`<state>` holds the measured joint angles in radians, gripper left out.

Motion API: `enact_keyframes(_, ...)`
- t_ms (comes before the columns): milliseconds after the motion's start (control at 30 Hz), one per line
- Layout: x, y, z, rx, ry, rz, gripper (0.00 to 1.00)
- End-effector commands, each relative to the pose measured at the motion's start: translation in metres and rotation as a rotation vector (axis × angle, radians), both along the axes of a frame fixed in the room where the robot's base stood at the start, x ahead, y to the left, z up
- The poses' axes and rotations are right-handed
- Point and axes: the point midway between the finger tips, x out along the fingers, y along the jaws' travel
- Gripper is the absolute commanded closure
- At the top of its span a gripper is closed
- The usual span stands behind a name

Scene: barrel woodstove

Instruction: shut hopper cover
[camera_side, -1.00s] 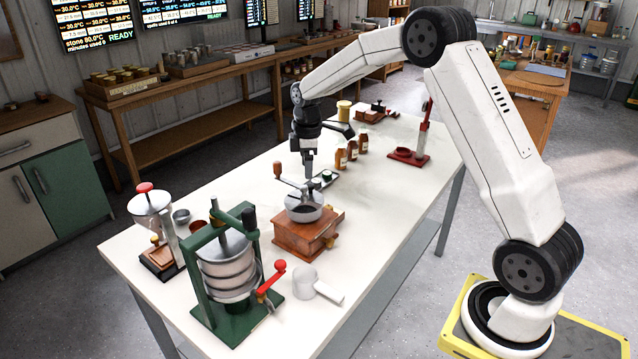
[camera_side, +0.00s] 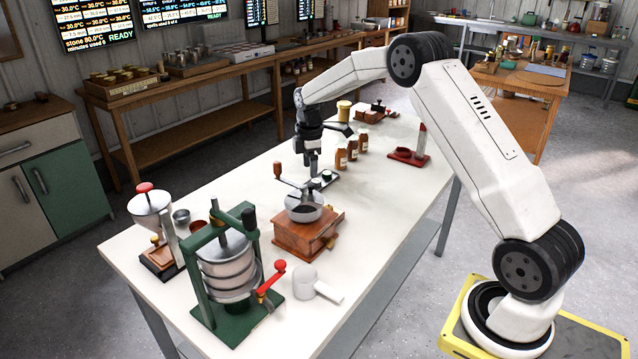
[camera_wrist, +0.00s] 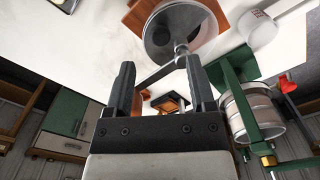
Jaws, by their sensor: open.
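A wooden grinder (camera_side: 305,238) stands mid-table with a round metal hopper (camera_side: 304,213) on top. The hopper's mouth shows a dark inside, so it looks at least partly uncovered. A grey plate that may be its cover stands raised at the bowl's far side, partly hidden by the crank and my gripper. The crank arm (camera_side: 290,182) ends in a wooden knob (camera_side: 278,170). My gripper (camera_side: 313,172) is above and behind the hopper, pointing down. In the wrist view my gripper (camera_wrist: 160,82) has its fingers apart, with the round metal hopper part (camera_wrist: 181,25) beyond them.
A green press (camera_side: 228,270) with a red-handled lever stands front left of the grinder. Brown bottles (camera_side: 341,158) stand behind. A second mill with a red knob (camera_side: 144,187) is at left. The front right tabletop is clear.

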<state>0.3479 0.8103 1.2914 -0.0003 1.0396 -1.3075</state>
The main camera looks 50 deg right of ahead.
Motion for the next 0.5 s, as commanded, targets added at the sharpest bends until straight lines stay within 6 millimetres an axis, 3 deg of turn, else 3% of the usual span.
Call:
enact_keyframes(300,0.000,0.000,-0.039,0.000,0.001,-0.001,0.30)
enact_keyframes(500,0.000,0.000,-0.051,-0.001,0.001,-0.001,0.30)
